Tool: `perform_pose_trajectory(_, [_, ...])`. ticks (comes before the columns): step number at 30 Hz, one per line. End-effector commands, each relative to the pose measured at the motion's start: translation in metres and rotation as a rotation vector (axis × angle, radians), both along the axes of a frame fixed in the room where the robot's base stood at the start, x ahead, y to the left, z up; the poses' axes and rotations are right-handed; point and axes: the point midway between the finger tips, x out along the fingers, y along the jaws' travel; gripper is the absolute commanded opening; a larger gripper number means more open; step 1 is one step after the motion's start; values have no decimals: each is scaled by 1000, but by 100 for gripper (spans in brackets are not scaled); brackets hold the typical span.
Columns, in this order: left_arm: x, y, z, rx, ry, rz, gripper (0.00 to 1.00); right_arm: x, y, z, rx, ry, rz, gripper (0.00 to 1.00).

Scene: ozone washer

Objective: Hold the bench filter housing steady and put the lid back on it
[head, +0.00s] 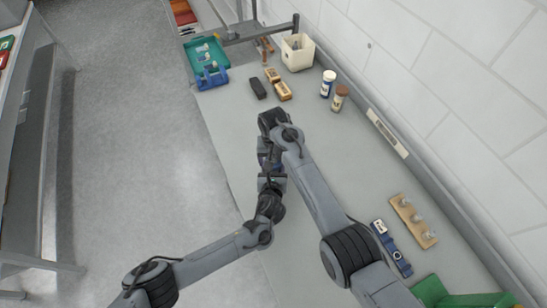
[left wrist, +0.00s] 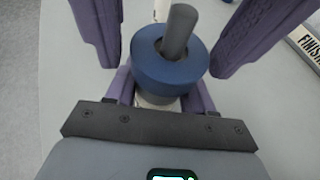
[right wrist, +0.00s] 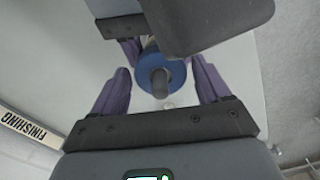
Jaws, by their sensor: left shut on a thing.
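The lid is a blue disc with a grey knob (left wrist: 172,65); it also shows in the right wrist view (right wrist: 152,66). It is over the pale housing body (left wrist: 157,101), mostly hidden beneath it; I cannot tell if it is fully seated. My left gripper (left wrist: 160,92) is shut on the housing body, below the lid. My right gripper (right wrist: 160,66) is open, with its fingers on either side of the lid and knob; these fingers also show at the top of the left wrist view. In the head view, my arms hide most of the housing and lid.
A green tray (head: 193,62) with a blue rack (head: 212,78), a cream bin (head: 297,52) and two bottles (head: 328,84) stand at the far end. A wooden peg board (head: 413,221), a blue tool (head: 391,248) and a green container (head: 440,292) are near right. The wall bounds the bench.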

Motion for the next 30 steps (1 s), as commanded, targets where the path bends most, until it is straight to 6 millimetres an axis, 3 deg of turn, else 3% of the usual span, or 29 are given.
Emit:
perform_pose_trajectory(1, [0, 0, 0, 1, 1, 0, 0, 0, 0, 0, 0, 0, 0, 68])
perform_pose_trajectory(10, [0, 0, 0, 0, 1, 1, 0, 0, 0, 0, 0, 0, 0, 22])
perform_pose_trajectory(15, [0, 0, 0, 0, 1, 1, 0, 0, 0, 0, 0, 0, -1, 20])
perform_pose_trajectory(16, [0, 1, 0, 0, 1, 1, 0, 0, 0, 0, 0, 0, -1, 61])
perform_pose_trajectory(21, [0, 1, 0, 0, 1, 1, 0, 0, 0, 0, 0, 0, 0, 86])
perform_pose_trajectory(30, [0, 1, 0, 0, 1, 1, 0, 0, 0, 1, 0, 0, 0, 86])
